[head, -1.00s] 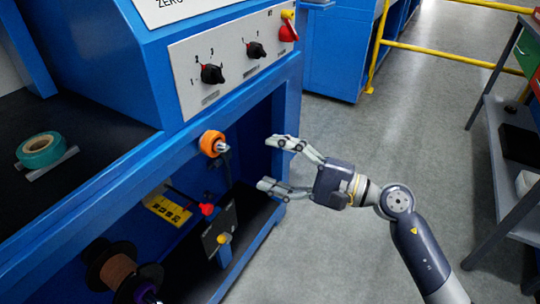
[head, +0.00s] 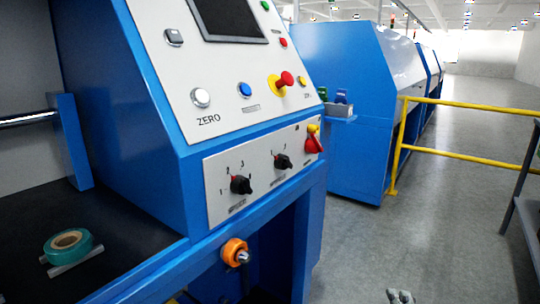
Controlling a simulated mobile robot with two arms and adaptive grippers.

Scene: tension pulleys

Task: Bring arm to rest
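A small grey-white piece (head: 400,297) of my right arm, which looks like the end of its gripper, shows at the bottom edge in the head view. The rest of that arm is below the picture, so I cannot tell whether the gripper is open or shut. It is over the grey floor, apart from the blue machine (head: 135,150). My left gripper is not in view. The orange pulley (head: 235,251) sits on the machine's front below the knob panel (head: 262,168), with no gripper by it.
The machine's upper panel has a screen (head: 228,18), buttons and a red emergency stop (head: 285,79). A teal tape roll (head: 68,246) lies on the black shelf at left. A yellow rail (head: 460,152) and a dark table frame (head: 522,215) stand at right. Floor between is clear.

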